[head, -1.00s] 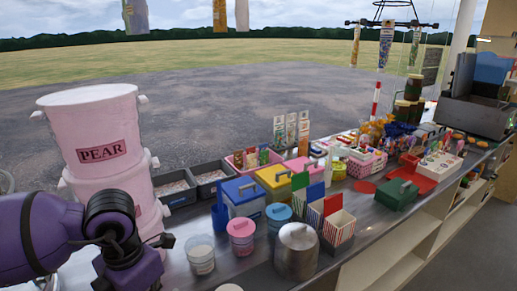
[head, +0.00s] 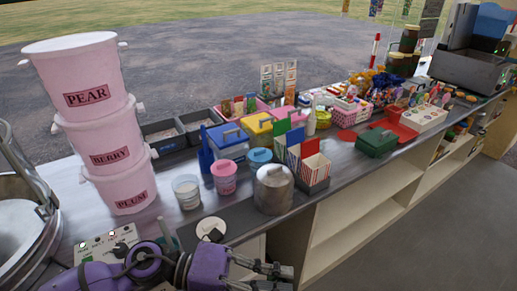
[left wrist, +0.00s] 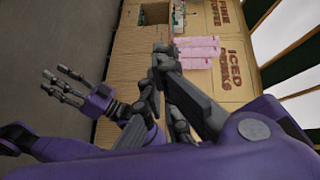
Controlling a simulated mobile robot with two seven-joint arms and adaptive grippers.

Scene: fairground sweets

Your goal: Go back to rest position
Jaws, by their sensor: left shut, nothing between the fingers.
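My left gripper (head: 288,272) is low at the bottom of the head view, in front of the counter's front edge. It is shut and holds nothing. Its closed fingers (left wrist: 161,50) also show in the left wrist view, with the counter front beyond them. My right gripper (left wrist: 55,84) shows at the left of the left wrist view, its fingers spread apart and empty. It is not in the head view.
The counter (head: 95,222) carries stacked pink buckets (head: 108,157), a steel pot (head: 273,188), lidded tubs, coloured boxes and a green case (head: 376,142). A metal drum (head: 22,215) stands at the left. Grey floor (head: 440,220) in front is clear.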

